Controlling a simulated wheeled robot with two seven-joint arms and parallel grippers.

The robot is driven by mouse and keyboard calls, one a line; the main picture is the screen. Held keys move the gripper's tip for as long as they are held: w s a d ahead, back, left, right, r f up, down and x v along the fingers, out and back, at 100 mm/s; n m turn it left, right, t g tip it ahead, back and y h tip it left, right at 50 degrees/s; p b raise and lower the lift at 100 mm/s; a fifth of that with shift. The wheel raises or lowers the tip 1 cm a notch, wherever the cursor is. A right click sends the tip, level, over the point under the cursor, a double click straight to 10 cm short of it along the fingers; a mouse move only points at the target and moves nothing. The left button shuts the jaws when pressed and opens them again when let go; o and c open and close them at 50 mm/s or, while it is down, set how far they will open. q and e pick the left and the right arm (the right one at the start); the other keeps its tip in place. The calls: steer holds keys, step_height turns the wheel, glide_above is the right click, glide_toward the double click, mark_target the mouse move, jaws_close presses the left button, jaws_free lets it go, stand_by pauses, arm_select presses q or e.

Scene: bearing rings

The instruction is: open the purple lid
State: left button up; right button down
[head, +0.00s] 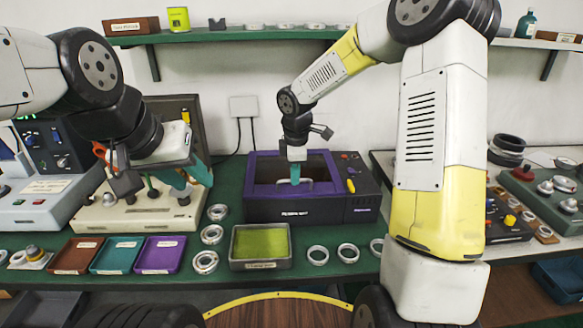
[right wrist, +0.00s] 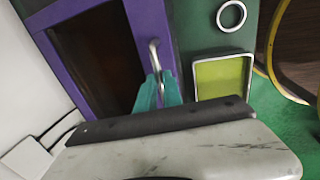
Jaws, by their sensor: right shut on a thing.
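The purple lid (head: 251,172) is a purple frame around a dark window on the dark box (head: 290,210) in the middle of the bench. It looks lowered onto the box. In the right wrist view, the lid (right wrist: 60,63) fills the upper left, with its metal handle (right wrist: 154,50) near one edge. My right gripper (head: 296,178) reaches down to this handle. Its teal fingers (right wrist: 163,92) are shut on the handle. My left gripper (head: 187,176) hangs over the cream device at the left. Its teal fingers look apart and empty.
A tray with a green inside (head: 260,262) stands in front of the box. Metal rings (head: 318,255) lie beside it and to its left. Brown, teal and purple trays (head: 158,256) are at the front left. A shelf (head: 240,35) runs along the wall above.

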stand_by(0.5)
steer(key=w+r+g, duration=0.2)
steer(key=w+r, duration=0.7)
steer(key=r, duration=0.5)
steer(key=shift+g, duration=0.4)
steer(key=shift+w+d, duration=0.1)
